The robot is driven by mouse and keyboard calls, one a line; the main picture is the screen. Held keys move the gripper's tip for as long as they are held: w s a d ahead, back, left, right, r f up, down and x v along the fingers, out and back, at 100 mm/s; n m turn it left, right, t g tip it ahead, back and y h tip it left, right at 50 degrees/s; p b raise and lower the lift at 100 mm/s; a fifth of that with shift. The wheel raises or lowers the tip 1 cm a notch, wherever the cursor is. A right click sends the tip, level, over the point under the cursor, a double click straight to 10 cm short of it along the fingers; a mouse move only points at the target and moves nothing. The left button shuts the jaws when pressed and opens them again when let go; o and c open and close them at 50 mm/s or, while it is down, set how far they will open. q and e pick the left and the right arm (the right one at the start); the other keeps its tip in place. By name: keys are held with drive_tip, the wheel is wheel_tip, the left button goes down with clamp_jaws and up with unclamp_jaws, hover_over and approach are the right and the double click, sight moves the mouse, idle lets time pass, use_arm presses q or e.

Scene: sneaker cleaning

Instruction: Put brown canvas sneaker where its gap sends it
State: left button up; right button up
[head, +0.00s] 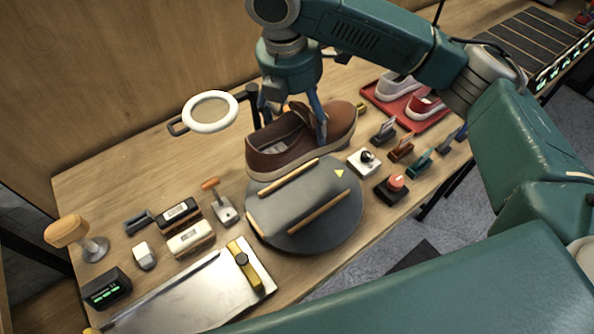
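My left gripper is not in view.
A ring magnifier (210,112) stands behind at left. A metal plate with a yellow gauge (244,262) lies front left, near brushes, blocks and a small display (106,288). A red-knobbed box (392,186) sits right. A red tray (408,112) holds other shoes; a conveyor (530,42) lies beyond.

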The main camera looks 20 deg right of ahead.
sight(304, 144)
drive_tip(key=f, duration=0.1)
drive_tip(key=s+f, duration=0.1)
drive_tip(key=f, duration=0.1)
drive_tip(key=s+f, duration=0.1)
drive_tip(key=f, duration=0.1)
drive_tip(key=shift+s+a, duration=0.1)
drive_tip(key=shift+s, duration=0.15)
drive_tip(key=f+p, duration=0.1)
drive_tip(key=f, duration=0.8)
drive_tip(key=w+f+p, duration=0.1)
drive_tip(key=f, duration=0.4)
drive_tip(key=shift+p, duration=0.3)
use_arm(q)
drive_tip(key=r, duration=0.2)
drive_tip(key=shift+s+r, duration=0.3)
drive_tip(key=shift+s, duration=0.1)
use_arm(e)
drive_tip(key=o, duration=1.8)
drive_tip(key=shift+f, duration=0.1)
drive_tip(key=shift+c, duration=0.2)
